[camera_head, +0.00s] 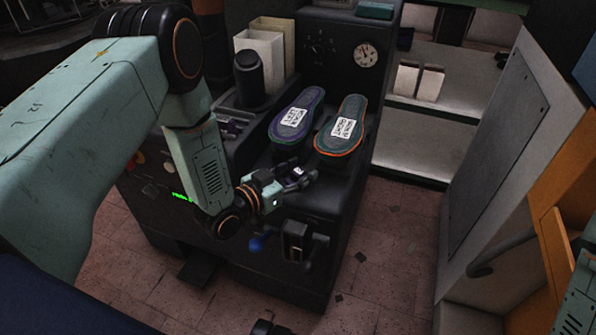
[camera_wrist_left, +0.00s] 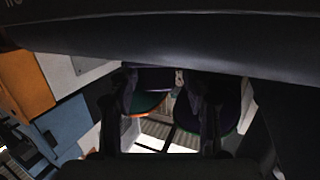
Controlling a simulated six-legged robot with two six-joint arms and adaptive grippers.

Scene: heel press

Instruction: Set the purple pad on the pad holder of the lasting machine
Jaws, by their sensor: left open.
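My left gripper (camera_head: 300,180) is open at the front of the dark lasting machine (camera_head: 345,200), just in front of the two soles. A small dark purple piece with a pale mark, seemingly the purple pad (camera_head: 294,172), shows at its fingertips. In the left wrist view the purple pad (camera_wrist_left: 155,80) shows beyond the open fingers of the left gripper (camera_wrist_left: 160,120). Whether it touches the fingers or rests on the pad holder I cannot tell; the holder is not clearly visible. My right gripper is not in view.
A purple sole (camera_head: 298,112) and a green sole with orange rim (camera_head: 343,125) lie on the machine top, labels up. A black cylinder (camera_head: 249,78) and cream bins (camera_head: 262,50) stand at left. A blue-knobbed lever (camera_head: 258,244) sits low in front. Tiled floor is open at right.

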